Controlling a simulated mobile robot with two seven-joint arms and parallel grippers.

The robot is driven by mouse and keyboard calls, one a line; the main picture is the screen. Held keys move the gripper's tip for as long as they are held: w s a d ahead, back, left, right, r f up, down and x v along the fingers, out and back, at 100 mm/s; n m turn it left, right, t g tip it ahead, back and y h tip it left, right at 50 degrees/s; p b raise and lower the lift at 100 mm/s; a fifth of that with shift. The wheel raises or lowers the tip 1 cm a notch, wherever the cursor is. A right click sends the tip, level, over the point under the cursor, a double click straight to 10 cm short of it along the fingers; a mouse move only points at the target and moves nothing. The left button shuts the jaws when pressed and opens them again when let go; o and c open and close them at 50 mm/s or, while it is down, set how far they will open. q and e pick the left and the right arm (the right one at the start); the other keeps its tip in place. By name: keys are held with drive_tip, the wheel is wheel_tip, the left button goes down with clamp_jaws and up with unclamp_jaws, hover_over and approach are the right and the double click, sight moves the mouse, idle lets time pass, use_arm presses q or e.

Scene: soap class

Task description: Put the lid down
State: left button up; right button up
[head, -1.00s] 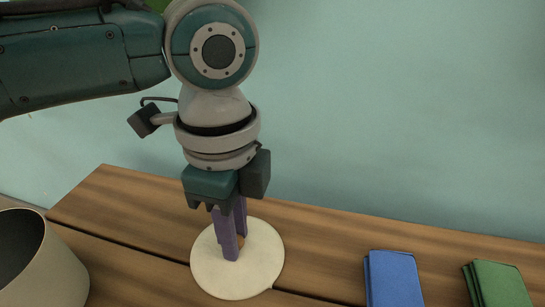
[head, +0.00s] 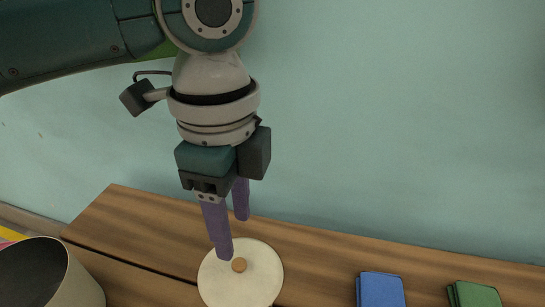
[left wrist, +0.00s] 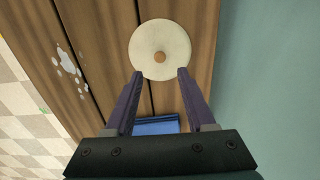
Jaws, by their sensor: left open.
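The lid (head: 228,286) is a round cream disc with a small wooden knob (head: 239,265). It lies flat on the wooden table. In the left wrist view the lid (left wrist: 148,60) also lies on the planks, beyond the fingertips. My left gripper (head: 232,238) is open and empty, its purple fingers pointing down above and just behind the knob. In the left wrist view the fingers (left wrist: 160,72) are spread apart with nothing between them at the tips. My right gripper does not show.
A cream pot (head: 82,285) stands open at the lower left of the head view. A blue cloth-like block (head: 382,290) and a green one (head: 476,295) lie to the right on the wooden table (head: 310,247). A pale wall rises behind. White spots (left wrist: 66,62) mark the planks.

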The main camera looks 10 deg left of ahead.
use_arm(q)
wheel_tip(320, 180, up, 5)
drive_tip(key=p, duration=0.2)
drive_tip(key=s+d+f+n+t+h, duration=0.2)
drive_tip(key=s+d+f+n+h, duration=0.15)
drive_tip(key=s+d+n, duration=0.35)
drive_tip(key=s+a+n+y, duration=0.1)
drive_tip(key=s+a+n, duration=0.3)
drive_tip(key=a, duration=0.3)
drive_tip(key=s+a+n+t+y, duration=0.1)
drive_tip(key=s+a+n+y, duration=0.1)
drive_tip(key=s+a+n, duration=0.3)
drive_tip(key=a, duration=0.3)
drive_tip(key=shift+s+f+t, duration=0.15)
drive_tip(key=shift+f+t, duration=0.15)
drive_tip(key=shift+f, duration=0.05)
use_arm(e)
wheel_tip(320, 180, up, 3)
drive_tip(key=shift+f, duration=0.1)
use_arm(q)
drive_tip(key=shift+a, duration=0.1)
